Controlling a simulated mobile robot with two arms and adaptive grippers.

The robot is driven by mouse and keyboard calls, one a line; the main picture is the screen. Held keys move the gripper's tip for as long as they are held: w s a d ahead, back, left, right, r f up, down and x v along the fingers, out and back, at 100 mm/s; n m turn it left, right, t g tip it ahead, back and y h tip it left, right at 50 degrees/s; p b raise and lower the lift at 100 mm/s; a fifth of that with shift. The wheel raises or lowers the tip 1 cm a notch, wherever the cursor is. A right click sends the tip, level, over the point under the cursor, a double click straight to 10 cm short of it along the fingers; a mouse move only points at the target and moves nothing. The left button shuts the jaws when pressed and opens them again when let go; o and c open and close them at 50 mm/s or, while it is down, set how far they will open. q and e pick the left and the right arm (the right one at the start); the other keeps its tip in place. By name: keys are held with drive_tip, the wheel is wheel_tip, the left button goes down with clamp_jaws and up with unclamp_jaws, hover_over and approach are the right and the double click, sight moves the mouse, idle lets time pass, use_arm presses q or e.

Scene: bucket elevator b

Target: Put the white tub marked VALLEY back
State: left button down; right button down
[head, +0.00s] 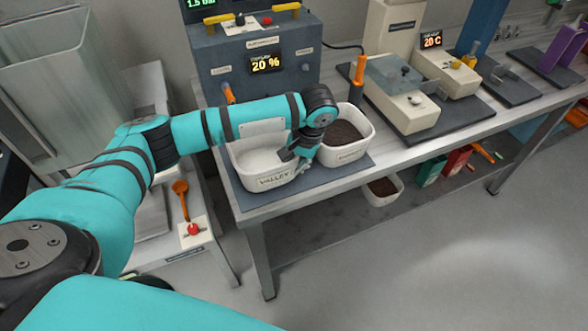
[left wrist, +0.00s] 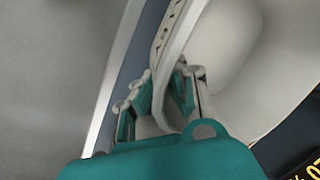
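The white tub marked VALLEY (head: 262,181) stands upright on a dark mat at the bench's front left corner. Its visible inside looks empty. My left gripper (head: 297,162) is at the tub's right side, pointing down over its rim. In the left wrist view, the gripper's fingers (left wrist: 167,88) sit on either side of the tub's rim (left wrist: 172,45), close against the wall, and look shut on it. The finger contact is partly hidden. My right gripper is not in view.
A second white tub (head: 348,152) with dark material stands close on the right, an orange-handled tool (head: 357,78) upright at its back. A control box (head: 262,60) reading 20 % rises behind. A scale-like device (head: 402,100) stands further right. Another tub (head: 383,190) is on the lower shelf.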

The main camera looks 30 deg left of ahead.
use_arm(q)
drive_tip(key=shift+d+x, duration=0.25)
drive_tip(key=shift+x, duration=0.8)
drive_tip(key=shift+f, duration=0.1)
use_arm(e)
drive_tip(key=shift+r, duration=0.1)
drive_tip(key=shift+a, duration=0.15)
use_arm(q)
drive_tip(key=c, duration=1.5)
unclamp_jaws()
drive_tip(key=shift+f, duration=0.1)
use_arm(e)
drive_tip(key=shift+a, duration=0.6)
use_arm(q)
drive_tip(key=shift+r, duration=0.25)
drive_tip(key=v, duration=1.1)
drive_tip(key=shift+d+r+b, duration=0.1)
drive_tip(key=shift+r+b, duration=0.3)
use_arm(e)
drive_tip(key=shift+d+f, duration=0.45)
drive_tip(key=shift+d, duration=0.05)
